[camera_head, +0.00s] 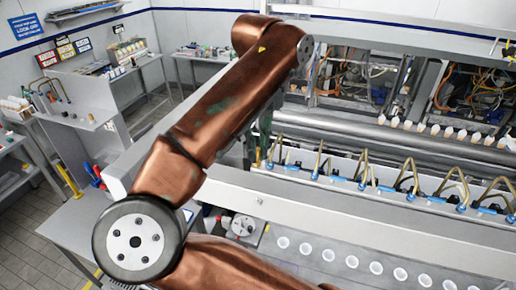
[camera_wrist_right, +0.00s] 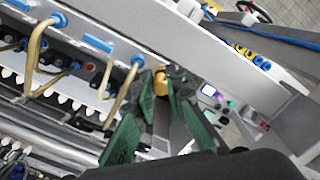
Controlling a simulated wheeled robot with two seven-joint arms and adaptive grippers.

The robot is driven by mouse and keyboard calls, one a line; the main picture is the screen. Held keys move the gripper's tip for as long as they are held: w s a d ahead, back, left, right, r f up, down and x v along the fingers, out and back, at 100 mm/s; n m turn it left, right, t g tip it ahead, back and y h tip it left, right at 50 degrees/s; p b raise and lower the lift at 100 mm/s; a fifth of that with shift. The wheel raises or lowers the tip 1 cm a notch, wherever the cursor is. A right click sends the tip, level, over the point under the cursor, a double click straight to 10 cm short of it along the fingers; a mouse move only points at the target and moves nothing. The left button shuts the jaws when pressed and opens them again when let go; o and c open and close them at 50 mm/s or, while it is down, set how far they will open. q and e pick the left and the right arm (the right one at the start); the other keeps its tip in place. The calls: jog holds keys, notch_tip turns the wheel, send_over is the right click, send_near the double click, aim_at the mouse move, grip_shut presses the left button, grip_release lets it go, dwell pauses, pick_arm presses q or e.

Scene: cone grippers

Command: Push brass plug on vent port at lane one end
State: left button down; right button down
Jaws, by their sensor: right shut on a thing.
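My right gripper (camera_head: 259,142) points down by the left end of the row of bent brass tubes, mostly hidden behind my copper arm in the head view. In the right wrist view its green fingers (camera_wrist_right: 160,97) are shut on the brass plug (camera_wrist_right: 160,80), which sits between the fingertips. The fingertips are close to the grey machine rail (camera_wrist_right: 190,45), near the last bent tube (camera_wrist_right: 127,90). The vent port cannot be made out; the fingers and plug may cover it. My left gripper is not in view.
Bent brass tubes with blue fittings (camera_head: 364,183) run along the machine to the right. A row of white cups (camera_head: 350,261) lies in front of the rail (camera_head: 380,218). Cables and open machine parts (camera_head: 375,75) are behind. A grey bench (camera_head: 75,225) stands at left.

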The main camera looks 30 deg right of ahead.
jog(key=shift+f+b, duration=0.3)
jog(key=shift+f, duration=0.3)
dwell(0.5)
jog(key=c, duration=1.9)
grip_release()
jog(key=shift+a, duration=0.1)
jog(key=o, duration=0.3)
jog(key=shift+r, duration=0.1)
jog(key=shift+r+p, duration=1.35)
jog(key=shift+p, duration=0.2)
jog(key=shift+r, duration=1.1)
